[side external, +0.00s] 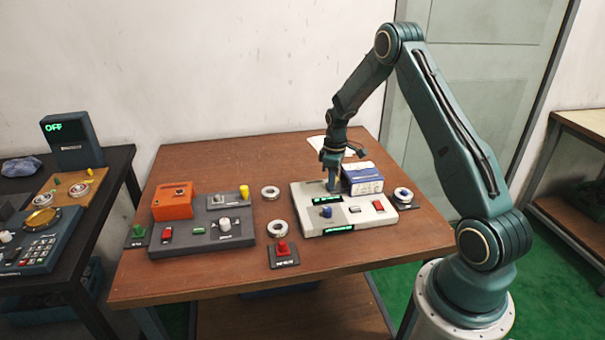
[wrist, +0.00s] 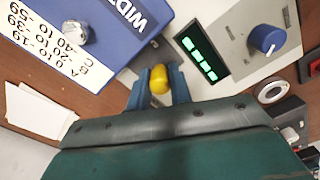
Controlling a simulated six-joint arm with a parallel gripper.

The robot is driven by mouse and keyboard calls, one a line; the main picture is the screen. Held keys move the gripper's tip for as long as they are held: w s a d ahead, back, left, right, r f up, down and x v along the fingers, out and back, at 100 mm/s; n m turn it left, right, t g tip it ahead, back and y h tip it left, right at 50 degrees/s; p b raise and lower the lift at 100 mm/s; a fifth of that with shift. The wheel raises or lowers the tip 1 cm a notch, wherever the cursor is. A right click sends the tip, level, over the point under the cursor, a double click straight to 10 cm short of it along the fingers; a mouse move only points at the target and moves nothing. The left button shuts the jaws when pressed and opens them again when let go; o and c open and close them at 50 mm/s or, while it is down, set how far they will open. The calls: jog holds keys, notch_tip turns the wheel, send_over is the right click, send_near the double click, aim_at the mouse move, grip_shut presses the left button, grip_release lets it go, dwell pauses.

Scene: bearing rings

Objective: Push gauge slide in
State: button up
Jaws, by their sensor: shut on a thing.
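The white gauge unit (side external: 345,218) stands on the right of the brown table. It carries green displays, a blue knob (side external: 326,211) and a red button (side external: 378,206). My gripper (side external: 331,184) points down at its back left part, left of a blue box (side external: 362,182). In the wrist view my gripper (wrist: 160,82) is shut on a yellow knob (wrist: 160,78). The knob sits between the blue box (wrist: 115,35) and a green display (wrist: 202,59). I cannot tell what lies under the knob, because my fingers cover it.
A dark control panel (side external: 200,239) with an orange box (side external: 172,202) stands on the left. Metal rings lie on the table (side external: 270,193) and near its front (side external: 281,221). A red button block (side external: 284,255) is at the front. White papers (wrist: 42,112) lie behind the unit.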

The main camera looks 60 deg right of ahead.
jog(key=shift+o, duration=0.2)
jog(key=shift+s+d, duration=0.3)
jog(key=shift+d, duration=0.05)
jog(key=o, duration=0.6)
jog(key=shift+o, duration=0.2)
jog(key=shift+w+a+r, duration=0.1)
jog(key=shift+r, duration=0.05)
jog(key=shift+r, duration=3.3)
jog(key=shift+a+r, duration=0.1)
